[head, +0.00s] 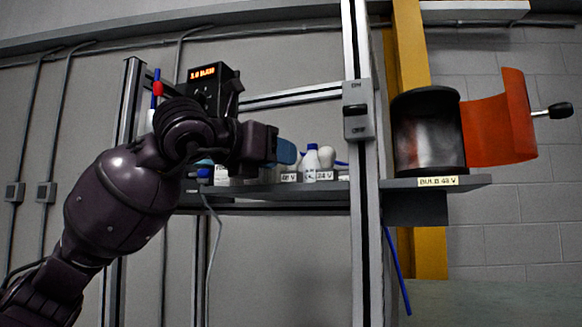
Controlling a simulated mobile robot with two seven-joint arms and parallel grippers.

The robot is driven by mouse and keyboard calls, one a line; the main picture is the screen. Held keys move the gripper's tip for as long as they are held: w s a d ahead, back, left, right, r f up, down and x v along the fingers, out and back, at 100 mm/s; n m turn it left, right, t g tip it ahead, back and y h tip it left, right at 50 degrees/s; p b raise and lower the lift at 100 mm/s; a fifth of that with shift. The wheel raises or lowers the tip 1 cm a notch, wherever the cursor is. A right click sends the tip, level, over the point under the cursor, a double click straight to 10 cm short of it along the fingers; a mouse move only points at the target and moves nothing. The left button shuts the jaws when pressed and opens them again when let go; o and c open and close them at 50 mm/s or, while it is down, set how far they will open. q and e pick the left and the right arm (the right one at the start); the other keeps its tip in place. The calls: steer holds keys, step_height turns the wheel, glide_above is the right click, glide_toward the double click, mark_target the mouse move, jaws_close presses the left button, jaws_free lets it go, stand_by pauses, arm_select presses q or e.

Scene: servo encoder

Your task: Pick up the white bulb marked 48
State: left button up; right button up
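A shelf (270,189) carries a small label reading about 48 V (290,177) and another reading 24 V (324,176). A white rounded bulb (326,156) stands behind the 24 V label. Near the 48 V label, only a sliver of something white shows between my gripper and a bottle; I cannot tell if it is the bulb marked 48. My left gripper (286,152) reaches in from the left at shelf height, its blue fingertip just above and behind the 48 V label. Its opening and anything between its fingers are hidden. My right gripper is out of view.
A white bottle with a blue cap (311,162) stands between the labels. An upright metal post (361,220) with a switch box (357,110) is to the right. Beyond it, a dark cylinder (430,130) with an open orange door (498,120) sits above a "BULB 48 V" label (438,181).

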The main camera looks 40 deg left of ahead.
arm_select(q)
steer(key=shift+w+d, duration=0.15)
steer(key=shift+w, duration=0.95)
steer(key=c, duration=0.5)
